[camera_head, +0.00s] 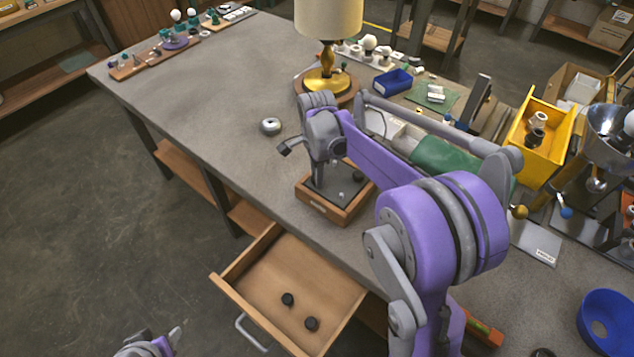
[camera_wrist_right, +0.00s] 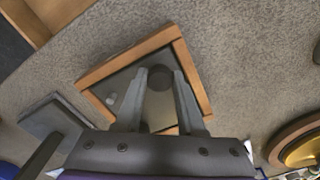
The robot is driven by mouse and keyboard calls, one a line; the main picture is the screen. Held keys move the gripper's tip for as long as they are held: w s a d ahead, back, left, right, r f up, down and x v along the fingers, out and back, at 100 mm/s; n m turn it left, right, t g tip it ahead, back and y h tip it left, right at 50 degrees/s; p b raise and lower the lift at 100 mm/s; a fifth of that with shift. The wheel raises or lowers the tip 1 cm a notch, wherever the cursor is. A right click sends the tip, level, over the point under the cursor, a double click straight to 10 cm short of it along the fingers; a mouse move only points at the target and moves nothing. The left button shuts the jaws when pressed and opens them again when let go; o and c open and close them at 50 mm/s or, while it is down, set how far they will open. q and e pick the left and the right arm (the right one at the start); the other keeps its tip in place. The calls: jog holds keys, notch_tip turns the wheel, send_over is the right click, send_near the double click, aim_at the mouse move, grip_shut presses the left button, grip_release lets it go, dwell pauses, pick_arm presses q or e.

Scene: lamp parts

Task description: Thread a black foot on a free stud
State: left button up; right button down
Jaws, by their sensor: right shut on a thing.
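A lamp base (camera_head: 325,207), a wood frame around a dark plate, lies on the bench near its front edge, above the open drawer. A bare stud (camera_head: 340,195) stands on the plate; it also shows in the right wrist view (camera_wrist_right: 111,98). A black foot (camera_head: 358,176) sits near the plate's right corner. My right gripper (camera_head: 318,172) points down over the plate. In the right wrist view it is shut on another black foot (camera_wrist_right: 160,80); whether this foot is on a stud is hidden. My left gripper (camera_head: 160,343) is partly in view at the bottom edge, far from the base.
The open drawer (camera_head: 262,290) holds two loose black feet (camera_head: 288,299) (camera_head: 312,324). A round metal part (camera_head: 271,126) lies left of the base. A lamp (camera_head: 327,60) stands behind, a yellow bin (camera_head: 541,140) to the right.

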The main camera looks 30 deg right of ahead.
jog(key=m, duration=0.5)
jog(key=shift+s+a+f, duration=0.1)
jog(key=shift+f, duration=0.15)
jog(key=shift+m, duration=1.1)
jog(key=m, duration=0.4)
jog(key=shift+m+b, duration=0.3)
jog(key=shift+b, duration=0.05)
jog(key=m, duration=0.2)
jog(key=shift+m, duration=0.4)
jog(key=c, duration=0.6)
grip_release()
jog(key=shift+c, duration=0.2)
